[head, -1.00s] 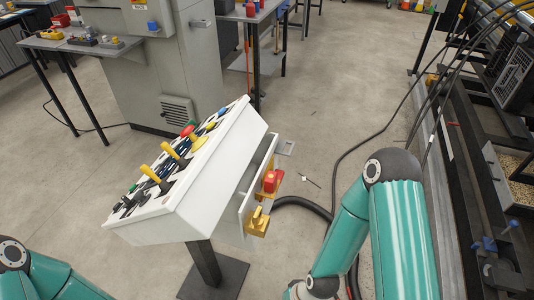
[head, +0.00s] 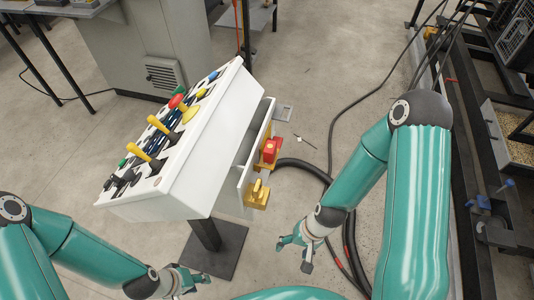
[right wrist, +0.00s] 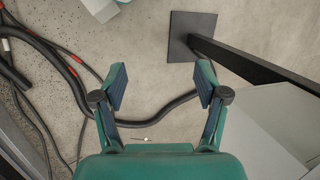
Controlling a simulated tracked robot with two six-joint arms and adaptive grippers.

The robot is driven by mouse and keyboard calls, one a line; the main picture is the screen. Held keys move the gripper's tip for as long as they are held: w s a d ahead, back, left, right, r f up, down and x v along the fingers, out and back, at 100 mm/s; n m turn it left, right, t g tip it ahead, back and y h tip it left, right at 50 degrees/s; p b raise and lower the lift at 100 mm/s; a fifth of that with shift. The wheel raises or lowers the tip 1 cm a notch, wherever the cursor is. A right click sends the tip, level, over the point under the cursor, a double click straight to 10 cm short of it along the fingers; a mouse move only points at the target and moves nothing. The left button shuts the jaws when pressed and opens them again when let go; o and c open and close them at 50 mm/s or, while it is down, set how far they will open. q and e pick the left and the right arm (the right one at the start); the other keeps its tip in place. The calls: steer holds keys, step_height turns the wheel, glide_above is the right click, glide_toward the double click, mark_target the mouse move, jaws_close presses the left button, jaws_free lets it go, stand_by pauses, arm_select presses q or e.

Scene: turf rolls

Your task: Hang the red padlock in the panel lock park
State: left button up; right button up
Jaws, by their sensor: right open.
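The red padlock (head: 270,150) is at a yellow holder on the grey side plate of the white control panel (head: 178,185). I cannot tell whether it hangs from the holder or only rests against it. A second yellow holder (head: 257,195) sits lower and nearer on the same plate, with nothing red on it. My right gripper (head: 294,254) is open and empty, below and right of the panel, apart from the padlock. In the right wrist view it (right wrist: 161,82) shows widely spread fingers over bare floor. My left gripper (head: 192,279) is low in front of the panel, small and partly unclear.
The panel stands on a dark post and base plate (head: 215,250). Yellow levers and coloured buttons stick up from its sloping top. Black hoses (head: 305,167) lie on the floor right of it. Dark machinery (head: 480,190) lines the right side. Floor between is mostly clear.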

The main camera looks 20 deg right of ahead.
steer(key=w+d+r+m+y+b, duration=0.1)
steer(key=w+d+r+m+b, duration=0.1)
steer(key=d+r+m, duration=0.3)
steer(key=m+t+y+b, duration=0.3)
steer(key=m+t+y, duration=0.45)
steer(key=m, duration=0.65)
glide_toward(275, 149)
steer(key=shift+t, duration=0.35)
steer(key=x, duration=0.4)
steer(key=f+x, duration=0.1)
steer(key=x, duration=0.1)
steer(key=shift+s+a+f, duration=0.1)
steer(key=shift+s+a, duration=0.1)
steer(key=shift+s, duration=0.05)
steer(key=shift+w+x, duration=0.15)
steer(key=shift+x, duration=1.15)
steer(key=shift+w+x, duration=0.15)
steer(key=shift+x, duration=1.2)
steer(key=shift+d, duration=0.15)
steer(key=shift+c, duration=0.3)
steer(key=shift+r, duration=0.2)
steer(key=c, duration=1.3)
steer(key=shift+o, duration=0.2)
